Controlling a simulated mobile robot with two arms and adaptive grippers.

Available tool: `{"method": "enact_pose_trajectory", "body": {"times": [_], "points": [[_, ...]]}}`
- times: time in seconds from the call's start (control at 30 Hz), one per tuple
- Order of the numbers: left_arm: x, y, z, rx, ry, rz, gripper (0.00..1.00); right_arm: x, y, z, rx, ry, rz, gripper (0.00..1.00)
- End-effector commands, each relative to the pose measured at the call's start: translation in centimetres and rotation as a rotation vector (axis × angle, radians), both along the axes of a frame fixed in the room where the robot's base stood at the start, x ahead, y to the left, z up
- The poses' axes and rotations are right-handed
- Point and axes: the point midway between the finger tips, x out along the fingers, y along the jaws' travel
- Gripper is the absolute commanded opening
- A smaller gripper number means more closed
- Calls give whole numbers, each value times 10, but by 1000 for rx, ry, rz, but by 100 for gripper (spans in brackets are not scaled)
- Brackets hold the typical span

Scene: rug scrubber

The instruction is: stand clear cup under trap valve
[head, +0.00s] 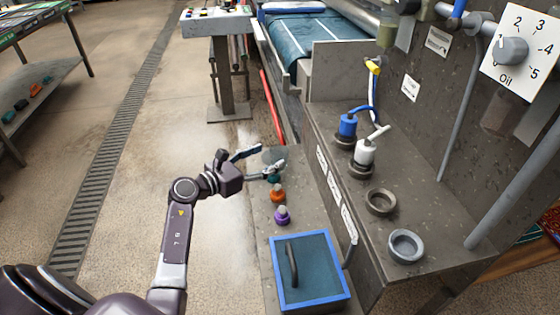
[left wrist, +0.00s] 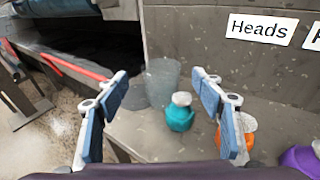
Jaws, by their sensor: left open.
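The clear cup (left wrist: 163,78) stands upright on the low grey ledge (left wrist: 145,143) in the left wrist view, against the grey panel and just behind a teal bottle (left wrist: 181,113). In the head view the cup is hard to make out near my fingertips. My left gripper (head: 268,158) is open and empty, reaching over the ledge from the left. In the left wrist view its fingers (left wrist: 163,88) frame the cup and teal bottle, with space on both sides. I cannot tell for certain which fitting is the trap valve. My right gripper is not in view.
An orange bottle (head: 278,195), a purple bottle (head: 282,216) and a blue-rimmed box (head: 310,303) stand along the ledge. The higher bench holds a blue head (head: 348,127), a white head (head: 365,152) and ring holders (head: 406,246). Open floor (head: 165,120) lies left.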

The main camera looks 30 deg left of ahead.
Motion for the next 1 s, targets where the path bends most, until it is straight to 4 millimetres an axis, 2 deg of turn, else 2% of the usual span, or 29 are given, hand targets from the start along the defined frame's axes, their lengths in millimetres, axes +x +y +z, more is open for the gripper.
{"method": "enact_pose_trajectory", "body": {"times": [0.33, 0.5, 0.67, 1.0], "points": [[41, -15, -2, -5, -2, 1, 62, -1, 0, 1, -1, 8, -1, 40], [49, -18, -3, -3, -2, -1, 62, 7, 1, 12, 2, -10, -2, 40], [48, -18, -3, -3, -1, 0, 62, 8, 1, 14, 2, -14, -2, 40], [48, -18, -4, -3, -1, 0, 26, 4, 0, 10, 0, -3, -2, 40]]}}
